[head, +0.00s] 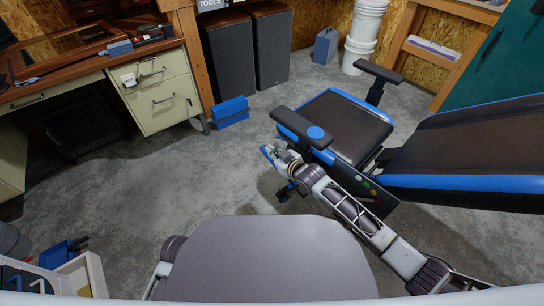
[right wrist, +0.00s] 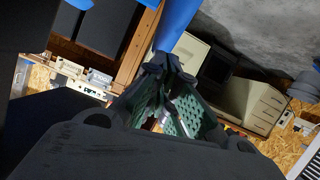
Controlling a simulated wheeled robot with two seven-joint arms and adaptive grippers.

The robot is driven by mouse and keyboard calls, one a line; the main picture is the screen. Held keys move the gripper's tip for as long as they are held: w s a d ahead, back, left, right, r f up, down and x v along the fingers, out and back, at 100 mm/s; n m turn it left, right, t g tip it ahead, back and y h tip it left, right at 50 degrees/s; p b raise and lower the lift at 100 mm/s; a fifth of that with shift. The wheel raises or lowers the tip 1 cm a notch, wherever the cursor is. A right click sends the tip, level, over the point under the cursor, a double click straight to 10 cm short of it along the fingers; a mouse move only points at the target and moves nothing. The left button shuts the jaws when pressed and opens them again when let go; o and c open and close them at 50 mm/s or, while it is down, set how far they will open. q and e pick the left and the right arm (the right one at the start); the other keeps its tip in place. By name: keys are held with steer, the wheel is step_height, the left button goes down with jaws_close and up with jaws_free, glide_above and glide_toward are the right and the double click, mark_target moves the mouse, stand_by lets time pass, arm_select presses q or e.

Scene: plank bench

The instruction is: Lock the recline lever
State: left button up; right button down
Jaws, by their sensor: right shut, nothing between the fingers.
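A dark recliner chair with blue trim stands at the right in the head view, with its seat (head: 342,122) and its backrest (head: 465,150) tilted far back. Its near armrest (head: 300,127) lies just above my right gripper (head: 270,153). The gripper is low beside the near side of the seat, shut and empty. In the right wrist view its fingertips (right wrist: 167,66) come together in front of a blue strip (right wrist: 178,22); whether they touch it I cannot tell. I cannot make out the recline lever; my arm covers part of the chair's side. My left gripper is out of view.
A dark panel with coloured dots (head: 368,186) sits along the chair's near side, behind my forearm. A drawer cabinet (head: 158,98), a blue box (head: 231,112) and two tall speakers (head: 229,62) stand further back. The concrete floor (head: 180,185) left of the chair is clear.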

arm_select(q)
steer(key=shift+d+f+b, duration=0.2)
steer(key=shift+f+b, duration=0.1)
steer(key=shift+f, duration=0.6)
arm_select(e)
steer(key=shift+w+a+f, duration=0.1)
steer(key=shift+w+f, duration=0.25)
steer(key=shift+f, duration=0.35)
